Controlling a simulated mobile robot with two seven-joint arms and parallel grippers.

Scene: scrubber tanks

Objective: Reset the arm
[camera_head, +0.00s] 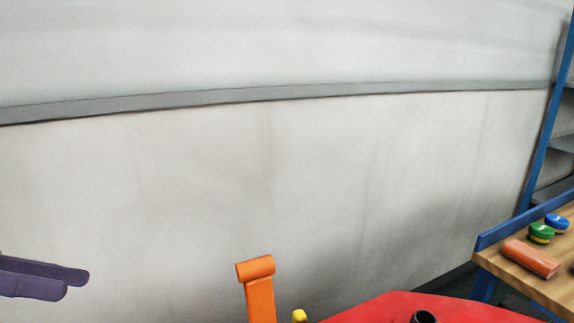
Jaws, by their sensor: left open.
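My left gripper (75,283) comes in at the left edge, low in the camera_head view. Its dark purple fingers point right and lie one over the other from this angle. It is open, and nothing shows between the fingers. It is apart from every object in view, with only pale wall behind it. My right gripper is not in view.
An orange upright post (260,298) with a rounded top stands at bottom centre, near a yellow knob (299,316). A red body (385,311) with a black round opening fills the bottom right. A wooden table (520,283) with a blue edge holds an orange-brown cylinder (530,258) and green and blue round pieces.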

